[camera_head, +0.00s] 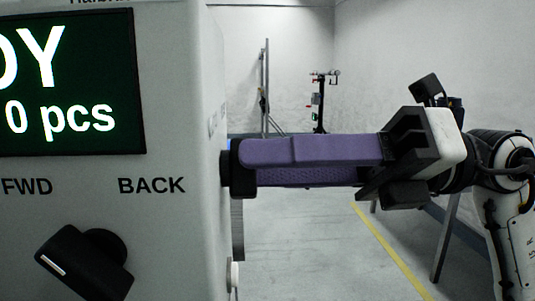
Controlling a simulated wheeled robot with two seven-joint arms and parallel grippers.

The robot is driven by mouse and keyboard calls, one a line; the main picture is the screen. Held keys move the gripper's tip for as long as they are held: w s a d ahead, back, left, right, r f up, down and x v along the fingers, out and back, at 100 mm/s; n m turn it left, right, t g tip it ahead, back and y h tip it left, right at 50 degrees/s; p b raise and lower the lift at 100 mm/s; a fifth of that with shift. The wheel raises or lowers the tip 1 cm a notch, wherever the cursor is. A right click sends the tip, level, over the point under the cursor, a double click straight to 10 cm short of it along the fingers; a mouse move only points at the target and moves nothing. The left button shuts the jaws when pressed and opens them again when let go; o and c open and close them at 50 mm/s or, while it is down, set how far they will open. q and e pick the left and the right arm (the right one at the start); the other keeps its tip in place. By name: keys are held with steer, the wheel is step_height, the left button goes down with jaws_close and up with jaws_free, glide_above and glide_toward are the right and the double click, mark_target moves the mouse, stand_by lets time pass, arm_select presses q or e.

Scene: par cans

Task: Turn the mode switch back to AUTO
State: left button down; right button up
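A black rotary switch (85,263) with a white mark shows at the lower left on the machine's front panel, below the words FWD and BACK. Its marked end faces left. The word AUTO is not in view, so I cannot tell whether this is the mode switch. My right gripper (246,168) comes in from the right with long purple fingers, one with a textured face. Its black tips are at the machine's right side, next to a small dark and blue part (225,172). I cannot tell whether they touch or hold it. My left gripper is not in view.
The light grey machine (180,90) fills the left side, with a dark green display (70,85) reading "0 pcs". A stand (320,105) and a tall frame (265,90) stand far back. A yellow line (390,250) crosses the open grey floor.

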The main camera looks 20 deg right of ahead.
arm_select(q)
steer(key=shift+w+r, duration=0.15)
arm_select(e)
steer(key=shift+w+a, duration=0.1)
steer(key=shift+a, duration=0.35)
jaws_close()
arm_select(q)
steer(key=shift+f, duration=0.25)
arm_select(e)
steer(key=shift+f+n, duration=0.1)
steer(key=shift+n, duration=0.3)
arm_select(q)
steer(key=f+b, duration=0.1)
steer(key=b, duration=0.1)
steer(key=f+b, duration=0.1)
steer(key=b, duration=0.2)
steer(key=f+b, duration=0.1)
steer(key=b, duration=0.1)
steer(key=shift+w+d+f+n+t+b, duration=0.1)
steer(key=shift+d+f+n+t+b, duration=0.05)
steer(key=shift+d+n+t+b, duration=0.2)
arm_select(e)
steer(key=n, duration=1.5)
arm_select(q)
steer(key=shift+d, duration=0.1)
